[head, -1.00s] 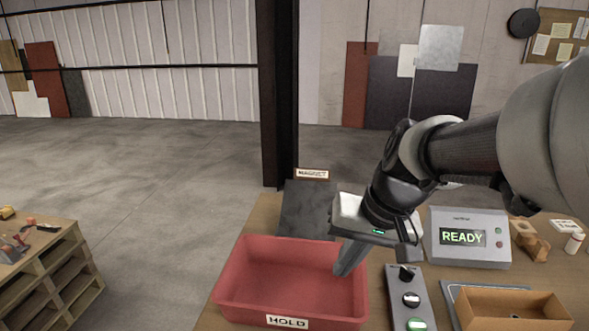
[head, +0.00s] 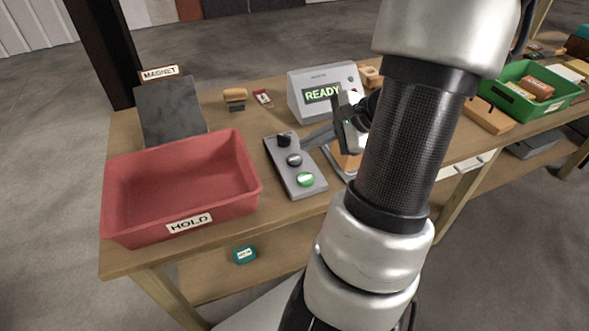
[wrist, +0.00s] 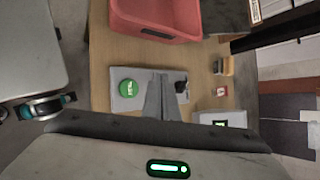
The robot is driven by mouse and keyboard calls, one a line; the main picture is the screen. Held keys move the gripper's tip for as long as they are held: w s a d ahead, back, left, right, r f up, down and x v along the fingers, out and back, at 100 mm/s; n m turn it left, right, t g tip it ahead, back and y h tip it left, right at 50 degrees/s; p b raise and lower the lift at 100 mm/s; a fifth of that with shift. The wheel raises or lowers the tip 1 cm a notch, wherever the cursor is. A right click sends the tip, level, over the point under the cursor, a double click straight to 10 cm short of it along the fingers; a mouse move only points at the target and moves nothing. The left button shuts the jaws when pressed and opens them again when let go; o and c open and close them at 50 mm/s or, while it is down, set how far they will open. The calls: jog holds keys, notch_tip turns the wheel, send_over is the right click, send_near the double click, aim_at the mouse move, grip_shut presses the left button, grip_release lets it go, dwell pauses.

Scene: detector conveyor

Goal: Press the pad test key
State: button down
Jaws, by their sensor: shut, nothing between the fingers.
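A grey key panel (head: 277,166) lies on the workbench with a black knob (head: 284,140) at its far end, a dark round key (head: 294,160) in the middle and a green lit key (head: 305,180) at the near end. I cannot read which is the pad test key. My gripper (head: 304,149) is shut and empty, its fingertips close to the middle key; contact cannot be told. In the wrist view the fingers (wrist: 160,80) lie between the green key (wrist: 127,88) and the knob (wrist: 181,87), hiding the middle key.
A red HOLD bin (head: 185,190) stands left of the panel. A grey detector box (head: 323,95) showing READY stands behind it. A dark slanted MAGNET plate (head: 171,110) is at the back left. A green crate (head: 528,90) is at the far right. A small brush (head: 235,97) lies behind the panel.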

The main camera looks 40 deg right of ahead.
aim_at(310, 179)
jog(key=shift+s+d+f, duration=0.1)
jog(key=shift+d, duration=0.05)
notch_tip(310, 179, down, 9)
jog(key=b, duration=0.7)
dwell(2.1)
jog(key=shift+f+b, duration=0.3)
jog(key=shift+b, duration=0.2)
jog(key=shift+f+b, duration=0.4)
jog(key=shift+b, duration=0.05)
dwell(0.4)
jog(key=shift+r, duration=0.15)
jog(key=shift+r+p, duration=0.6)
jog(key=shift+r, duration=0.1)
jog(key=shift+r, duration=0.1)
